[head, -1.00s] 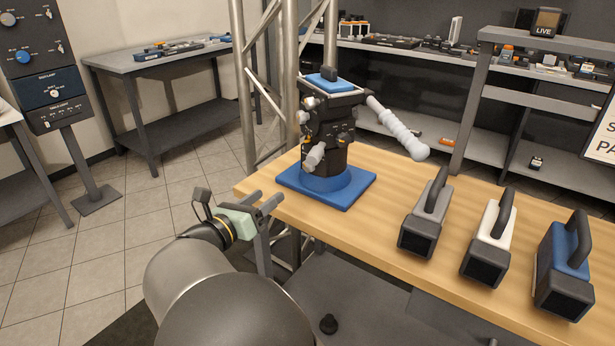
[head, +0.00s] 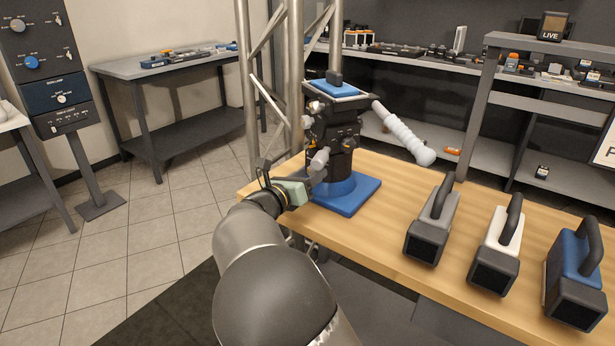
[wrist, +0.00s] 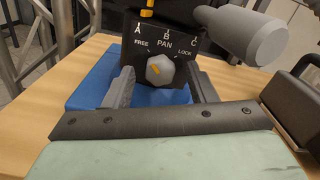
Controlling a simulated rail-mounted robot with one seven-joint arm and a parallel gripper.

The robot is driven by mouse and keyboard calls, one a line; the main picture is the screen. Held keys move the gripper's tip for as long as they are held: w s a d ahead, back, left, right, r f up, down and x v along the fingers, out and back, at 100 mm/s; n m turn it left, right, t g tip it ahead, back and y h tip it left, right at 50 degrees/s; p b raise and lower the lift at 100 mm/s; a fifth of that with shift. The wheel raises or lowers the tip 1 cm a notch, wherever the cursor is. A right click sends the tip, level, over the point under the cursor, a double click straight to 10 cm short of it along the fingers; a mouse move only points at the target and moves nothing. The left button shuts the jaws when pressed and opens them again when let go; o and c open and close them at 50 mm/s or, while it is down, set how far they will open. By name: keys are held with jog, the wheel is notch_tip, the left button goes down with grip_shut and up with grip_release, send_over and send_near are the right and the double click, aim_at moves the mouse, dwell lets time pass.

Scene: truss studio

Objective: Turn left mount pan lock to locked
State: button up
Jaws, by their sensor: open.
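The camera mount (head: 333,135) is a black pan head on a blue base, standing at the table's left end. Its pan lock knob (wrist: 160,70) is grey and faceted, on a black panel marked FREE, PAN and LOCK. The knob's orange line slants up to the left, toward FREE. My gripper (wrist: 162,86) is open, one finger on each side of the knob, with visible gaps; contact is not seen. In the head view my gripper (head: 318,178) is low beside the mount's front, and the knob cannot be made out there.
A light grey handle (wrist: 240,35) juts out above right of the knob. Grey (head: 432,221), white (head: 497,244) and blue (head: 574,276) handled units stand along the wooden table (head: 395,240). A metal truss (head: 296,80) rises behind the mount.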

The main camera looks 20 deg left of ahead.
jog(key=c, duration=1)
jog(key=shift+o, duration=0.2)
